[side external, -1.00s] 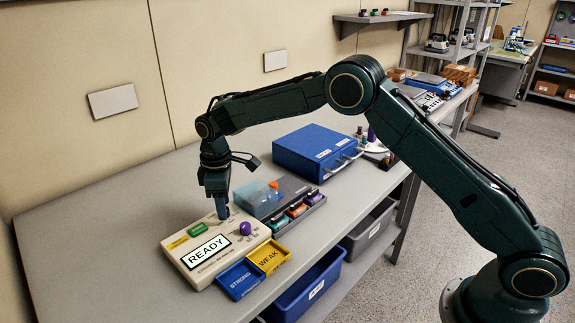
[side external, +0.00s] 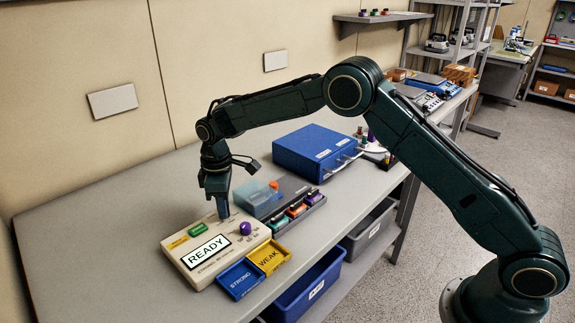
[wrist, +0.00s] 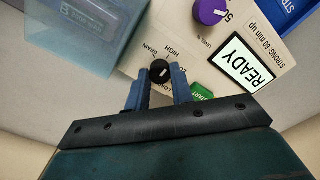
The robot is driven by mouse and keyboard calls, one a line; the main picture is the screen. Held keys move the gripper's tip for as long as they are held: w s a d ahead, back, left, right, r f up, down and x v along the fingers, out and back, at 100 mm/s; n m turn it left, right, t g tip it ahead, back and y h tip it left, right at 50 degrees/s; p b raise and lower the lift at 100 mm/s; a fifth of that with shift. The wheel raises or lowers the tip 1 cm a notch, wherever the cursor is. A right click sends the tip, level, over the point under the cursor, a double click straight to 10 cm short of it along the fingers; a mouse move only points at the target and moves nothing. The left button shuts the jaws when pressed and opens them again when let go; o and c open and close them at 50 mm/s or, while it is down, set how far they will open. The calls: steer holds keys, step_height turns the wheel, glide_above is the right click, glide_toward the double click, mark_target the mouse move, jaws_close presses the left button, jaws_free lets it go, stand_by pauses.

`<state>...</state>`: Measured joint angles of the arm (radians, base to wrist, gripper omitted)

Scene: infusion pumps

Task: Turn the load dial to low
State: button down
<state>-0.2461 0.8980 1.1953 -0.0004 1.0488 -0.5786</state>
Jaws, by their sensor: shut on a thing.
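The pump's cream panel (side external: 203,277) lies on the bench with a lit READY display (side external: 208,251). In the wrist view a small black dial (wrist: 160,70) with a white mark sits beside the printed words HIGH and DRAIN. Other lettering near it is partly hidden by the fingers. My gripper (wrist: 157,76) points down with its two blue fingers on either side of the dial, shut on it. In the side view my gripper (side external: 224,212) is at the panel's back edge and hides the dial. A purple knob (side external: 245,228) stands beside it.
A green START button (side external: 198,229) is close to the fingers. Blue STRONG (side external: 240,279) and yellow WEAK (side external: 268,257) trays adjoin the panel. A translucent blue box (side external: 257,196) and a blue case (side external: 318,148) stand behind. The bench's left side is clear.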

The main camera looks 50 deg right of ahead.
steer(key=shift+m, duration=0.3)
steer(key=m, duration=0.5)
steer(key=shift+m, duration=0.3)
steer(key=m, duration=0.5)
steer(key=shift+m, duration=0.3)
steer(key=c, duration=1.2)
jaws_free()
step_height(320, 180, up, 14)
